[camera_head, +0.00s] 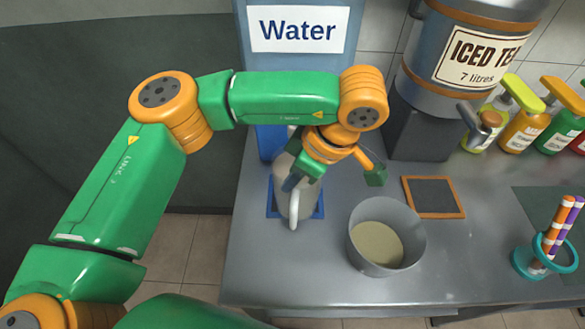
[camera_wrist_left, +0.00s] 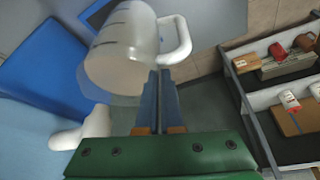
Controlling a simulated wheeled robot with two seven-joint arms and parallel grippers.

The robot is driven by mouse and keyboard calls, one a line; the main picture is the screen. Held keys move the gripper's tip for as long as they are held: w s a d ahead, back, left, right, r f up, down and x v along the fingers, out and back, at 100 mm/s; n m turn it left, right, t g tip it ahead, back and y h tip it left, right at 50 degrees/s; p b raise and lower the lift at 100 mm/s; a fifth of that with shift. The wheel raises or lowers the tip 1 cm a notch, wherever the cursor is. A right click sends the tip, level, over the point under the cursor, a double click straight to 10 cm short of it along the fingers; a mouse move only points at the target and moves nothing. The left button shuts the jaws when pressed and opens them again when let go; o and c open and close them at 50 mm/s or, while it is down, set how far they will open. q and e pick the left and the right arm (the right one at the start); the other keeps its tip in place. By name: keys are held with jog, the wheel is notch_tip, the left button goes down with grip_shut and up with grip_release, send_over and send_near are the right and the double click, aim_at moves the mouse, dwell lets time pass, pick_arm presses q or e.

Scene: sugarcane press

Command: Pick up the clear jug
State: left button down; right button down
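The clear jug (camera_head: 283,193) stands upright on a blue square mat (camera_head: 272,210) under the water dispenser, its white handle towards me. The left wrist view shows the jug (camera_wrist_left: 122,58) and its handle (camera_wrist_left: 180,42) from above. My left gripper (camera_head: 291,183) is at the handle's top end and hides part of the jug. In the left wrist view its blue-grey fingers (camera_wrist_left: 159,76) lie close together, their tips right beside the handle. I cannot tell whether they touch it. My right gripper is out of view.
A grey pot (camera_head: 360,255) with pale contents stands right of the jug. The water dispenser (camera_head: 300,60) and iced tea urn (camera_head: 440,80) stand behind. An orange-framed board (camera_head: 434,197), a teal straw holder (camera_head: 530,262) and several bottles (camera_head: 524,130) are to the right.

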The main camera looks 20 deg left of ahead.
pick_arm(q)
jog(key=s+d+b, duration=0.4)
jog(key=s, duration=1)
jog(key=shift+s, duration=0.15)
